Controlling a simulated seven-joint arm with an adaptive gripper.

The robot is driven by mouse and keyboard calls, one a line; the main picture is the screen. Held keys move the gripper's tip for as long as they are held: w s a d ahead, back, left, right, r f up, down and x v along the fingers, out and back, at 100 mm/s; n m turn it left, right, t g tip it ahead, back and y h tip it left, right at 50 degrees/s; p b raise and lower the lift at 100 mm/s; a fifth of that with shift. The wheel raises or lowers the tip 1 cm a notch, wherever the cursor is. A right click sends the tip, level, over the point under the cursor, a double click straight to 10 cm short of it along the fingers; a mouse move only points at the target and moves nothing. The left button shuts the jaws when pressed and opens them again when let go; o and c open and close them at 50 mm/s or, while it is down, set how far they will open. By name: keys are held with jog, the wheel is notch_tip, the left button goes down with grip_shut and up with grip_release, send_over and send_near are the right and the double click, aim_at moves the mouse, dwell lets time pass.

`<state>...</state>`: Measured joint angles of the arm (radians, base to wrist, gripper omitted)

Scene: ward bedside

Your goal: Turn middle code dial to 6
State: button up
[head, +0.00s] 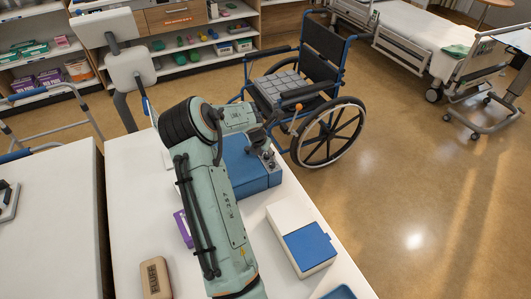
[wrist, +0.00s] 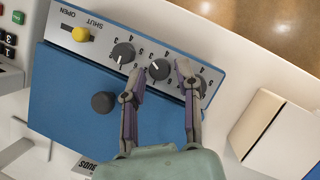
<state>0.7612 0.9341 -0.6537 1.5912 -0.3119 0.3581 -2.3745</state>
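A blue lockbox (wrist: 75,100) has a silver panel with several dark controls; it also shows in the head view (head: 240,168), partly behind my arm. In the wrist view the panel appears upside down. The middle code dial (wrist: 158,69) is dark with a small white mark toward its upper left. I cannot tell which digit it points to. My gripper (wrist: 159,72) is open, with one fingertip on each side of this dial; contact is unclear. The left dial (wrist: 123,53) is clear of the fingers.
A yellow slider (wrist: 80,34) sits by the SHUT and OPEN labels. A dark round knob (wrist: 103,102) is on the box's blue face. A white box with a blue top (head: 308,247) stands to the right on the white table. A wheelchair (head: 305,85) stands beyond.

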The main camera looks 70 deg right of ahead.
grip_shut()
jog(key=shift+w+m, duration=0.1)
jog(key=shift+m, duration=0.2)
jog(key=m+g, duration=0.1)
jog(key=m, duration=0.3)
jog(key=shift+w+g, duration=0.1)
jog(key=shift+g, duration=0.2)
jog(key=m+y, duration=0.1)
jog(key=m, duration=0.1)
jog(key=m+g, duration=0.1)
jog(key=m, duration=0.1)
jog(key=shift+w+d+y, duration=0.15)
jog(key=shift+y, duration=0.25)
jog(key=m, duration=0.2)
jog(key=m+g+y, duration=0.1)
jog(key=m, duration=0.2)
jog(key=shift+d+y, duration=0.15)
jog(key=shift+y, duration=0.15)
jog(key=shift+d+m+y, duration=0.15)
jog(key=shift+m+y, duration=0.65)
jog(key=shift+m, duration=1.5)
